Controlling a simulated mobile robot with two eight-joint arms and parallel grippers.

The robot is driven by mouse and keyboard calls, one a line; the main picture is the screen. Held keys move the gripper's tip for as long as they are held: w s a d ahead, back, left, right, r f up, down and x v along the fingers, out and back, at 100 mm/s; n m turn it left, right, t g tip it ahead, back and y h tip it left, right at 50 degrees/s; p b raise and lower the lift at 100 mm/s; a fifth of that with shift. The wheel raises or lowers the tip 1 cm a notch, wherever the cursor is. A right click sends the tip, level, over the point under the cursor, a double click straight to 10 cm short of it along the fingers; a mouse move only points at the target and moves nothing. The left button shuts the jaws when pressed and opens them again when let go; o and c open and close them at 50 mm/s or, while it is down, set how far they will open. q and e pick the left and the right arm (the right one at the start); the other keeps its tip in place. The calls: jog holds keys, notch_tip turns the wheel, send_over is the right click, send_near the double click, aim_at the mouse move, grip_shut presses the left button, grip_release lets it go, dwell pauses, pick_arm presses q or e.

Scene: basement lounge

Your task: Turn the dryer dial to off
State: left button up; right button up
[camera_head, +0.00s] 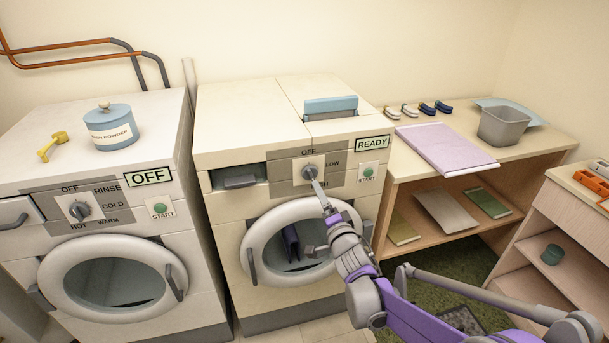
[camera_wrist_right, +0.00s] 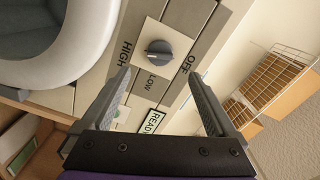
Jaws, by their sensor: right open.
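The dryer (camera_head: 240,215) is the cream machine in the middle, with a lit READY sign (camera_head: 373,143). Its round grey dial (camera_head: 310,172) is on the front panel, and the wrist view shows it close (camera_wrist_right: 158,52) with HIGH, LOW and OFF around it. The dial's ridge lies roughly along the line between HIGH and OFF; which end points is unclear. My right gripper (camera_wrist_right: 161,78) is open and empty, its fingers spread to either side of the dial in the picture, short of it. In the head view its fingers (camera_head: 318,188) partly cover the panel below the dial. My left gripper is out of view.
A washer (camera_head: 110,215) with its own dial (camera_head: 79,210) and an OFF sign stands left. The dryer's START button (camera_head: 368,171) is right of the dial, and its round door (camera_head: 262,228) is below. A wooden shelf (camera_head: 480,135) with a purple cloth stands right.

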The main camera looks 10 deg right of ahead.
aim_at(312, 177)
jog(key=w+p, duration=0.1)
jog(key=w, duration=0.9)
jog(key=shift+w+a, duration=0.1)
jog(key=c, duration=1.4)
jog(key=shift+o, duration=0.2)
